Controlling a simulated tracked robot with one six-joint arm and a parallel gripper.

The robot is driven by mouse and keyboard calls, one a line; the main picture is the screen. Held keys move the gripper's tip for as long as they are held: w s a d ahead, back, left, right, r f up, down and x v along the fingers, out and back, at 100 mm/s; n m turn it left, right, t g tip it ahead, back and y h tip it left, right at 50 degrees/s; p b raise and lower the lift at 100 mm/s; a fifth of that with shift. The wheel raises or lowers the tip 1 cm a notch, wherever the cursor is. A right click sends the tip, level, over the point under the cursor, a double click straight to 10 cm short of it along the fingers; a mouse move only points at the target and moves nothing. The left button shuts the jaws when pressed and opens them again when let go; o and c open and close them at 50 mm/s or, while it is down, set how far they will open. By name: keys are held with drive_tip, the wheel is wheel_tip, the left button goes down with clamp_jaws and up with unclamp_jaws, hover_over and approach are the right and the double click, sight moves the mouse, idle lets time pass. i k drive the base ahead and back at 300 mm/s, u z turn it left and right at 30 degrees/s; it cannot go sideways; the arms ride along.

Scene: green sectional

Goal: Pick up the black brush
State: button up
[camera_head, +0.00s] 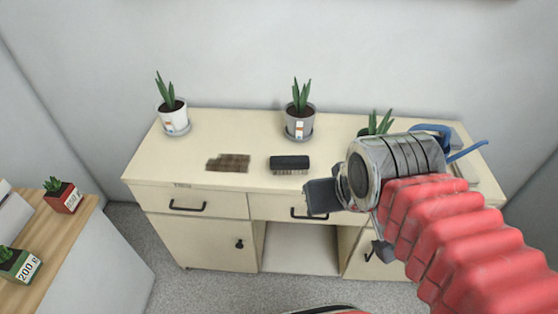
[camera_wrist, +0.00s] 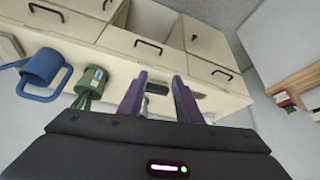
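The black brush (camera_head: 289,162) lies on the cream cabinet top (camera_head: 230,130), near the front edge above the middle drawer, its light bristles facing the front. In the wrist view the brush (camera_wrist: 157,88) shows as a small dark shape between my fingers, some way beyond them. My gripper (camera_wrist: 159,82) is open, its two purple fingers apart with nothing held. In the head view my red arm reaches in from the lower right, and its wrist is right of and nearer than the brush. The fingers are mostly hidden there.
A brown patch (camera_head: 228,163) lies left of the brush. Potted plants (camera_head: 172,113) (camera_head: 299,120) stand behind; a green-potted one (camera_wrist: 91,80) and a blue watering can (camera_wrist: 42,70) are at the right end. A wooden-topped unit (camera_head: 60,235) with small pots is at left.

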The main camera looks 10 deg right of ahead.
sight(295, 163)
drive_tip(key=u, duration=0.05)
drive_tip(key=k, duration=0.65)
drive_tip(key=u, duration=0.25)
drive_tip(key=i, duration=0.55)
drive_tip(key=u, duration=0.6)
drive_tip(key=i, duration=0.65)
drive_tip(key=u, duration=0.25)
